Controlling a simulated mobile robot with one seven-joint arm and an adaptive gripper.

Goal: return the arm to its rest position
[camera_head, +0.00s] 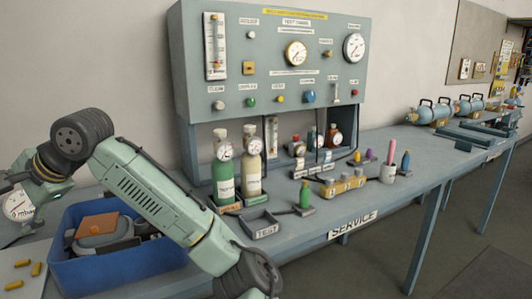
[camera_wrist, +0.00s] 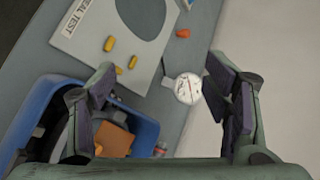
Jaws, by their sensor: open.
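My gripper (camera_wrist: 162,90) is open in the wrist view, with its two dark-padded fingers wide apart and nothing between the pads. It points down over the left end of the bench. In the head view my arm (camera_head: 150,190) reaches up from the bottom and bends over toward the left edge; the fingers are not clearly visible there. A round white gauge (camera_wrist: 188,88) lies below, between the fingers in the picture, apparently untouched; it also shows at the left edge of the head view (camera_head: 18,206).
A blue bin (camera_head: 105,272) with mixed items stands close under my arm. A pale sheet (camera_wrist: 95,35) holds yellow plugs. The test panel (camera_head: 270,60) rises behind the bench (camera_head: 340,205). Green and cream bottles (camera_head: 225,180) stand right of my arm.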

